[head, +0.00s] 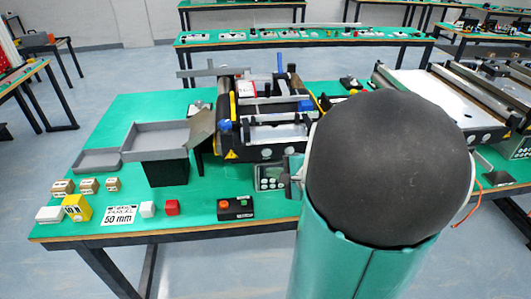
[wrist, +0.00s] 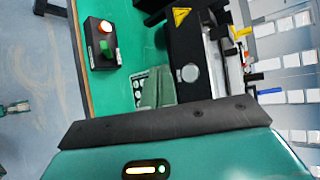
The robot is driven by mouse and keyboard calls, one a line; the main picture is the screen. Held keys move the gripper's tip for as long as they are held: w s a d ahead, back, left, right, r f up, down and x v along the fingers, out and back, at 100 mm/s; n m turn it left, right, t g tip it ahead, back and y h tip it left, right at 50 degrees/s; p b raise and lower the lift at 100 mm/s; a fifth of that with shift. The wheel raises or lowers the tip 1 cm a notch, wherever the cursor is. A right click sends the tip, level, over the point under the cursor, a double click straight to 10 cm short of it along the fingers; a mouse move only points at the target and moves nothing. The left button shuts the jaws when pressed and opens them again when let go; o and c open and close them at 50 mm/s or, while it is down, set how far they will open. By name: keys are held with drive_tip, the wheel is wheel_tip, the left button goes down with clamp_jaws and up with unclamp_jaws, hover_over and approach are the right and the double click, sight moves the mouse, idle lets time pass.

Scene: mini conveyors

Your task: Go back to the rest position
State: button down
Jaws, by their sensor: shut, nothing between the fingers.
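My gripper (wrist: 157,90) shows in the wrist view as grey-green fingers held together, with nothing between them. It is over the green table beside the conveyor, partly covering a keypad box. In the head view my arm's large dark rounded joint and teal link fill the right of centre and hide most of my gripper. The conveyor (head: 268,130) stands behind and left of my arm. The control box (head: 236,208) with a red and a green button lies at the table's front; it also shows in the wrist view (wrist: 101,43).
Grey trays (head: 158,136) stand on the left of the table (head: 135,105). The keypad box (head: 269,178) is close to my arm. A second conveyor (head: 430,95) stands right.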

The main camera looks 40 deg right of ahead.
drive_tip(key=a+r+n+g+y, duration=0.35)
drive_tip(key=a+n+g, duration=0.45)
drive_tip(key=a, duration=1.1)
drive_tip(key=s+a+r+n+h, duration=0.4)
drive_tip(key=s+a+n, duration=0.3)
drive_tip(key=n, duration=0.5)
drive_tip(key=shift+s+a+r+n+t+h, duration=0.3)
drive_tip(key=shift+s+r+h, duration=0.05)
drive_tip(key=shift+s+r, duration=0.35)
drive_tip(key=shift+s+d, duration=0.1)
drive_tip(key=shift+d, duration=0.05)
